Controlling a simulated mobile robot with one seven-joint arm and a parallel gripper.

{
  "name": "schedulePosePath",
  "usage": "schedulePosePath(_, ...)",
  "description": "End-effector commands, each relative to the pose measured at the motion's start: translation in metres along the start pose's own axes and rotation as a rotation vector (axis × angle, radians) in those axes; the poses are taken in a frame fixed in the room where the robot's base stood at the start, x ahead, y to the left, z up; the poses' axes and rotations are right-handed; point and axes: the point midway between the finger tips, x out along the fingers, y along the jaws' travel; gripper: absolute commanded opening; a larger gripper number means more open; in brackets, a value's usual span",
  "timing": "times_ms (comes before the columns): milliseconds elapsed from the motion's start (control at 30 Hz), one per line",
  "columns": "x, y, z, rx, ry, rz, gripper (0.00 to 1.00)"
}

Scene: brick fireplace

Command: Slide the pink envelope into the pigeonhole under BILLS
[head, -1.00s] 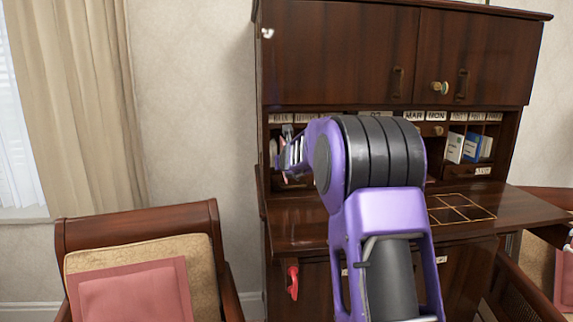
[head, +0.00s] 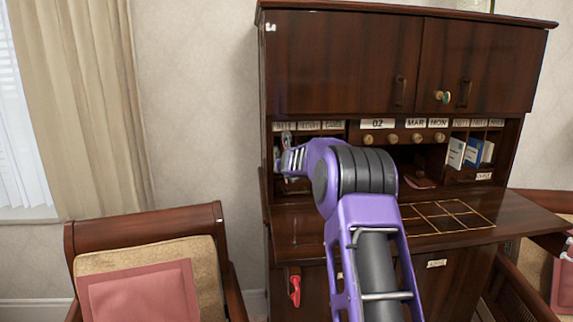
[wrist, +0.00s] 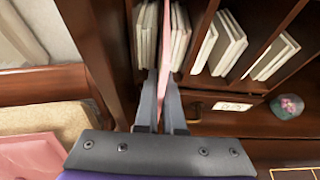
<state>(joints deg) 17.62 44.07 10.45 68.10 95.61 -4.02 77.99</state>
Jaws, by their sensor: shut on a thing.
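My gripper (wrist: 160,98) is shut on the pink envelope (wrist: 165,60), which shows edge-on as a thin upright strip in the wrist view. The envelope's far part reaches among white envelopes (wrist: 181,32) at the leftmost pigeonhole. How deep it sits is hard to tell. In the head view my gripper (head: 281,160) is at the left end of the desk's pigeonholes, and the envelope is not clearly visible there. The leftmost label (head: 284,127) above these pigeonholes seems to read BILLS, but it is small and blurred.
Pigeonholes to the right hold more white envelopes (wrist: 228,42), parted by dark wooden dividers (wrist: 205,38). A small drawer with a label (wrist: 232,106) lies below. A rounded, flowered object (wrist: 289,106) stands at right. A cushioned chair (head: 145,245) stands front left.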

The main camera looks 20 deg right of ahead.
Motion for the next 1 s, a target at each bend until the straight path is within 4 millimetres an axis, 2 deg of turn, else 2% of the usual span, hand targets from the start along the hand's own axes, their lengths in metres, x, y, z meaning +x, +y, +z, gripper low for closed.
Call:
schedulePosePath(400, 0.027, 0.001, 0.008, 0.002, -0.006, -0.002, 0.00)
schedulePosePath(933, 0.031, -0.001, 0.012, 0.004, 0.001, -0.001, 0.00)
schedulePosePath(1000, 0.031, -0.001, 0.012, 0.004, 0.001, -0.001, 0.16)
